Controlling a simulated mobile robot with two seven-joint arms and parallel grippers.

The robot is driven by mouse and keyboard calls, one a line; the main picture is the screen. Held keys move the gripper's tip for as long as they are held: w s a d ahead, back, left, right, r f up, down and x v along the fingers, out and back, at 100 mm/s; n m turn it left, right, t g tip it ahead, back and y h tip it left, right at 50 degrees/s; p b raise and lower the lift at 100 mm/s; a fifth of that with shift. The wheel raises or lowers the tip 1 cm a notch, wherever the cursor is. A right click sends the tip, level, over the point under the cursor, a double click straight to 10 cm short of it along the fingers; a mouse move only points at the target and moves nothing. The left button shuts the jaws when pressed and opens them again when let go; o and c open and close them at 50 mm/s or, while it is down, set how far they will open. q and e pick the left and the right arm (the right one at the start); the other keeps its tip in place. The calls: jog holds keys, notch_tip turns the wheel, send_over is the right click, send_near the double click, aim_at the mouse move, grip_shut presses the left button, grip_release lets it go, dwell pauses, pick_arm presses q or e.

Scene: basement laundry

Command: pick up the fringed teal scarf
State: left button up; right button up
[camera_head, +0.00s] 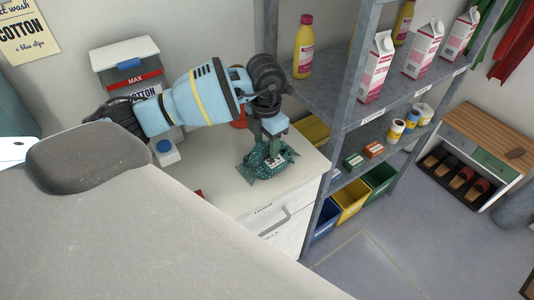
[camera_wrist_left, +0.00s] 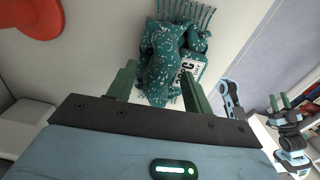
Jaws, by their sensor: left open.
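The teal scarf (camera_head: 252,169), flecked with white, lies bunched on the white counter top near its front right corner. In the left wrist view the scarf (camera_wrist_left: 162,62) shows a fringe at its far end and a pale lettered patch (camera_wrist_left: 190,70) at its right side. My left gripper (camera_head: 276,150) points down over the scarf. Its fingers (camera_wrist_left: 158,86) are open, one on each side of the near part of the scarf, and not closed on it. My right gripper (camera_wrist_left: 280,104) shows small at the right of the left wrist view; its opening is unclear.
A white bin (camera_head: 125,52) with a red MAX band stands behind my left arm. A red object (camera_wrist_left: 35,18) is close by on the counter. A metal shelf (camera_head: 340,95) with bottles and cartons rises right of the counter. Coloured bins (camera_head: 352,203) stand below it.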

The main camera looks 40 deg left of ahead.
aim_at(266, 141)
pick_arm(q)
jog(key=shift+f, duration=0.3)
jog(key=shift+c, duration=0.4)
grip_shut()
notch_tip(266, 141, up, 10)
jog(key=shift+r, duration=0.1)
dwell(0.5)
